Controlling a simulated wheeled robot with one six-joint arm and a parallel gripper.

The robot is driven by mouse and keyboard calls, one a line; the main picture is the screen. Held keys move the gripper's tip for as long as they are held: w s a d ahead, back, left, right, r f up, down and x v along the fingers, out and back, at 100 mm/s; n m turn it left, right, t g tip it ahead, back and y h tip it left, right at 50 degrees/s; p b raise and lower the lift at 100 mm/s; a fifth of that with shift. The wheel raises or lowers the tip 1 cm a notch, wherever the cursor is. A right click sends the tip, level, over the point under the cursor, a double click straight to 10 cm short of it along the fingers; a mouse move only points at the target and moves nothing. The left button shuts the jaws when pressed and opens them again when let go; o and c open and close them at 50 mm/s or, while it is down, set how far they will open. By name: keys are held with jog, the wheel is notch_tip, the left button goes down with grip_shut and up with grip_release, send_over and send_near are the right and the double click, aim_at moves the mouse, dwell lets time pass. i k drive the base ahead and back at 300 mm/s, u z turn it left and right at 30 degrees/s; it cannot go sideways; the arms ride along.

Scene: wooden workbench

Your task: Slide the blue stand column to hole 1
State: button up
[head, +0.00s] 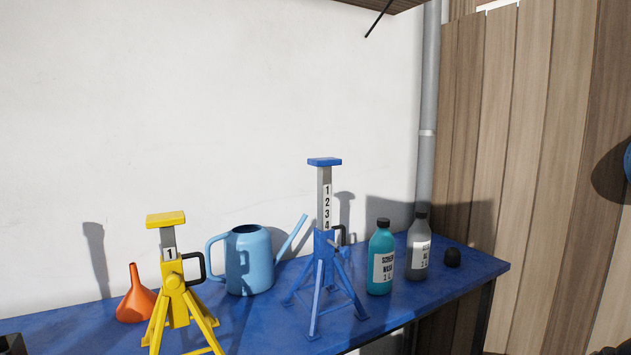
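The blue stand (320,278) stands upright on splayed legs on the blue bench top. Its grey column (319,190) is raised well out of the base, with a flat blue pad (324,162) on top. The numbers 1, 2, 3 and 4 show on the column from top to bottom, the 4 just above the blue collar. A dark handle (341,234) sits at the collar's right side; whether its pin is in a hole cannot be told. My gripper is not in view.
A yellow stand (175,290) showing number 1, an orange funnel (135,302) and a light blue watering can (249,260) stand to the left. A white wall is behind.

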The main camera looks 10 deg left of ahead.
aim_at(323, 164)
jog(key=u, duration=0.4)
jog(key=i, duration=0.9)
jog(key=z, duration=0.3)
